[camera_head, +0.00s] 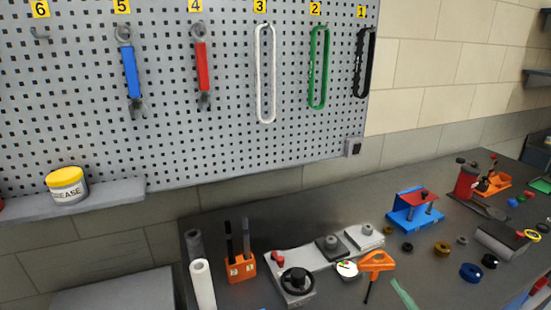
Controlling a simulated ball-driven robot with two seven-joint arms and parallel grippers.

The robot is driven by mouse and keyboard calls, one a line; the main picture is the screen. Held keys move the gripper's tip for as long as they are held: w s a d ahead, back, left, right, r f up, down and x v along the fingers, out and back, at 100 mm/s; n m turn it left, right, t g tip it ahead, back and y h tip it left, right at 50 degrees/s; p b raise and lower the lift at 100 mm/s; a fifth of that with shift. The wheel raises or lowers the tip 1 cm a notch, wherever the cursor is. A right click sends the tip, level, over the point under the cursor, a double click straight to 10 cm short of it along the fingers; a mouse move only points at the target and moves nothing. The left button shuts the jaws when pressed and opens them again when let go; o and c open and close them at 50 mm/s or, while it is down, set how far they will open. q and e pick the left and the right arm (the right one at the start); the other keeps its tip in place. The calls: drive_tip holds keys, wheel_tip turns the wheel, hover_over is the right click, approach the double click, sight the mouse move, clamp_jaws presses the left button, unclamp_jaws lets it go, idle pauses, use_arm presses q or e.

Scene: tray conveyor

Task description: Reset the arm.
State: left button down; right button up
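Neither of my grippers shows in the head view, and no part of my arms can be made out. The view takes in a grey pegboard (220,150) above a dark workbench (340,215). On the pegboard hang a blue wrench (130,73), a red wrench (202,65), a white loop (265,75), a green loop (318,70) and a black loop (365,62). The hook under label 6 (40,35) is bare.
A grease jar (67,187) stands on a grey shelf (110,190). The bench holds an orange holder (242,268), a white roll (203,285), a handwheel fixture (297,283), an orange-handled tool (376,262) and a blue-red stand (413,208). Small rings lie at the right.

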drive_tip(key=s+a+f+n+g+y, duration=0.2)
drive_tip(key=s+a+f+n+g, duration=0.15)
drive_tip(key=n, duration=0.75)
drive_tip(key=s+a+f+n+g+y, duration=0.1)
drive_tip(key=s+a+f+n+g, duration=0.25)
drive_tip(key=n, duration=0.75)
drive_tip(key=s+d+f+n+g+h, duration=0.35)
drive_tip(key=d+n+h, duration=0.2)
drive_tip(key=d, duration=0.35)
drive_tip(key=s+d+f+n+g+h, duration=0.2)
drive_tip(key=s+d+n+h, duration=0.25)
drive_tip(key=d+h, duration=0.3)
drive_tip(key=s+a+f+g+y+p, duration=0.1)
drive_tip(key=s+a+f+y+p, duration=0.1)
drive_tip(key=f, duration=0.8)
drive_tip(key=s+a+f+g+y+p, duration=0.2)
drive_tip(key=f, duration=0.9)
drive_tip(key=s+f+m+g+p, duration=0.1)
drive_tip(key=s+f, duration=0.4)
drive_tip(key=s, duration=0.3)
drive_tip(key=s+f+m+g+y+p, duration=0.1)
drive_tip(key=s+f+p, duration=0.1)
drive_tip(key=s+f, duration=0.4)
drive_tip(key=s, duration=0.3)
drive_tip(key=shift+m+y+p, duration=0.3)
